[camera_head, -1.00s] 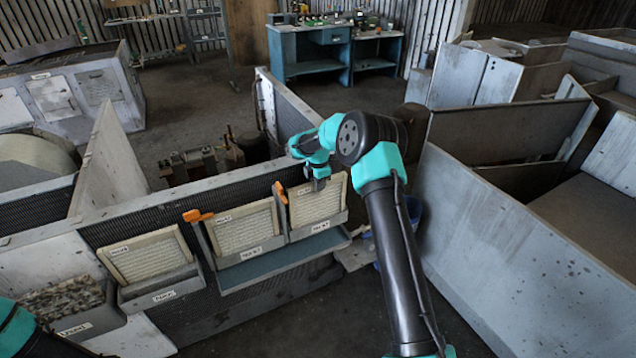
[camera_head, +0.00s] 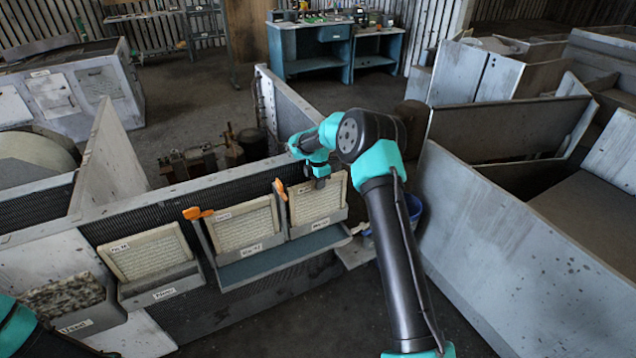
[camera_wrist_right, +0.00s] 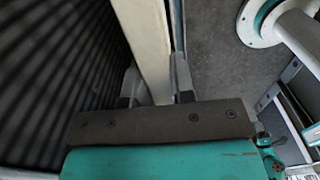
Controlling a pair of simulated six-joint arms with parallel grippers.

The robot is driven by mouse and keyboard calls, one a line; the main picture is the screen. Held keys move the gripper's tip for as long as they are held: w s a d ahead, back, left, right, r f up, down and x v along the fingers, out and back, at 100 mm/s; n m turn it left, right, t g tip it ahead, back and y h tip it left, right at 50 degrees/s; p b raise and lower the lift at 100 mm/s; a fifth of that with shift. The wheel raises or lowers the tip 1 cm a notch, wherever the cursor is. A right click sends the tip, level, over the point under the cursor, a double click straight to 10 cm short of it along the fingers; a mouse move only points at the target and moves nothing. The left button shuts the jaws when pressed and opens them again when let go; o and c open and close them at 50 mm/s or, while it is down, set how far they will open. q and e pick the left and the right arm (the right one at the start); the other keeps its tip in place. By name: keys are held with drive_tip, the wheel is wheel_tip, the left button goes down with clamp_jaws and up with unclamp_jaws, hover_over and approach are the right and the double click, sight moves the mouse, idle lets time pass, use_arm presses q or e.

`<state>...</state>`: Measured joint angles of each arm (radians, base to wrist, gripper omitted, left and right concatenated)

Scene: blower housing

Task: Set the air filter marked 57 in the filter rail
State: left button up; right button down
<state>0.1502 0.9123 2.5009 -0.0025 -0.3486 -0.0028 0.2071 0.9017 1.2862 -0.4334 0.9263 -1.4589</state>
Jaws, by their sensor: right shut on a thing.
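My right gripper (camera_head: 320,183) is shut on the top edge of the right-hand cream pleated filter (camera_head: 317,203). In the right wrist view the cream edge (camera_wrist_right: 147,40) lies between the two fingers (camera_wrist_right: 156,90). This filter stands leaning in the right-hand slot of the grey holder (camera_head: 275,262) on the mesh wall. A second filter (camera_head: 243,227) stands in the slot beside it, and a third (camera_head: 147,255) leans in a separate holder at left. Their small marks are too blurred to read surely. My left gripper is out of view. I cannot pick out the rail.
Orange handles (camera_head: 197,213) stand at the filter slots. A bin (camera_head: 84,318) labelled like "Used" holds a dirty filter (camera_head: 62,297) at lower left. A blue bucket (camera_head: 414,207) stands behind my right arm. Grey panels (camera_head: 500,250) bound the right. Dark floor shows in front.

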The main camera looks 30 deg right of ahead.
drive_tip(key=c, duration=0.9)
unclamp_jaws()
wheel_tip(320, 180, up, 18)
drive_tip(key=shift+f, duration=0.25)
drive_tip(key=shift+f, duration=0.1)
